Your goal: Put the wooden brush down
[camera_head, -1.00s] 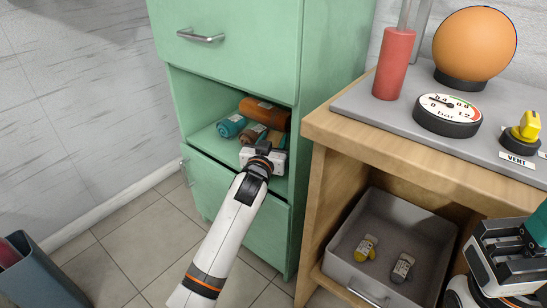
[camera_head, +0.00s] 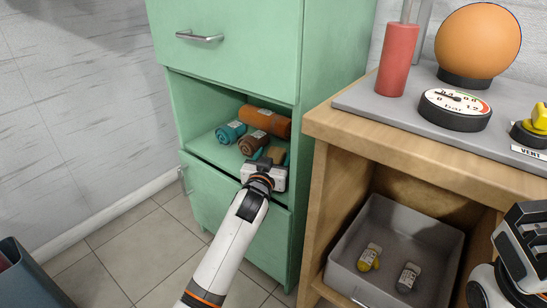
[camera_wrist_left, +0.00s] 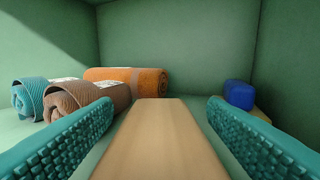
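The wooden brush (camera_wrist_left: 160,140) shows in the left wrist view as a plain tan block lying lengthwise on the cabinet's shelf. My left gripper (camera_wrist_left: 160,108) is open, with one teal finger on each side of the brush and a visible gap to it at the fingertips. In the head view my left gripper (camera_head: 266,160) reaches into the open shelf of the green cabinet (camera_head: 245,75) and hides most of the brush.
Rolled towels, teal (camera_head: 230,131), brown (camera_head: 253,143) and orange (camera_head: 265,121), lie left of and behind the brush. A blue object (camera_wrist_left: 239,94) sits at the right. A wooden bench (camera_head: 400,145) with a grey bin (camera_head: 345,270) below stands right of the cabinet.

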